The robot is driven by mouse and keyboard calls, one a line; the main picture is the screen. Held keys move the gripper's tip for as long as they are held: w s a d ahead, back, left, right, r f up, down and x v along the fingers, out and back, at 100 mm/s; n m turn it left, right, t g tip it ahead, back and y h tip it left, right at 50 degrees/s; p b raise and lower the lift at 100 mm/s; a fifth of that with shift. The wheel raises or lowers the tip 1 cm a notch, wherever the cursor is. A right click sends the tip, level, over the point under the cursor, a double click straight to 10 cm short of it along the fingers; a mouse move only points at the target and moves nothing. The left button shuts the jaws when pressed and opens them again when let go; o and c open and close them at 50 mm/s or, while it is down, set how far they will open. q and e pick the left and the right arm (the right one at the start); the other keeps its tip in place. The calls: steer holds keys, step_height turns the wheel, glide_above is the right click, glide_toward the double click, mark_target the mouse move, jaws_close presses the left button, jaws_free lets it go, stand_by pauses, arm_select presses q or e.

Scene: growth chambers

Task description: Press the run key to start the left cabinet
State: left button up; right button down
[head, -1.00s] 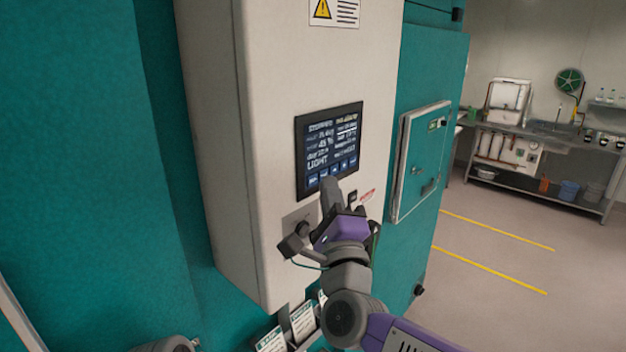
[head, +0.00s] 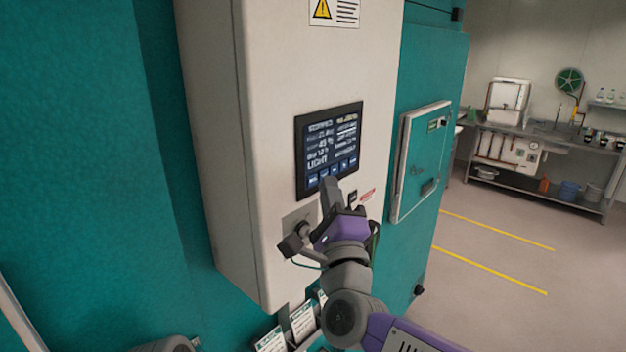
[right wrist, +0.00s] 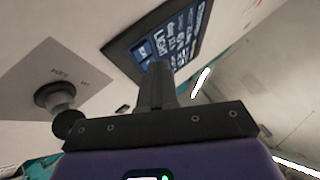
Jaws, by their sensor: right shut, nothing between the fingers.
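The cabinet's control box (head: 275,190) is a pale panel on a teal wall. Its dark screen (head: 328,142) shows white text and a row of blue keys along the bottom edge; it also shows in the right wrist view (right wrist: 178,32). My right gripper (head: 329,184) is shut and empty. Its fingertips are at the lower edge of the screen, over part of the key row. In the right wrist view the shut fingers (right wrist: 158,75) overlap the screen's lower corner. I cannot tell whether they touch it. The key under the fingertips is hidden. My left gripper is not in view.
A dark knob (head: 302,229) on a grey plate sits left of my right gripper, and shows in the right wrist view (right wrist: 54,94). A small black switch (head: 352,197) with a red label is on the right. Paper cards (head: 302,320) hang below the box.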

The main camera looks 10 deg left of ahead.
steer(key=shift+w+a, duration=0.1)
steer(key=shift+a, duration=0.05)
stand_by(0.4)
steer(key=shift+w+a, duration=0.2)
steer(key=shift+a, duration=0.05)
steer(key=shift+w+a+b, duration=0.15)
steer(key=shift+a+b, duration=0.05)
steer(key=shift+b, duration=0.2)
stand_by(0.6)
steer(key=shift+s+d+f+b, duration=0.1)
steer(key=shift+s+d+b, duration=0.15)
steer(key=shift+b, duration=0.2)
steer(key=shift+s+d, duration=0.2)
steer(key=shift+d, duration=0.15)
steer(key=shift+b, duration=0.35)
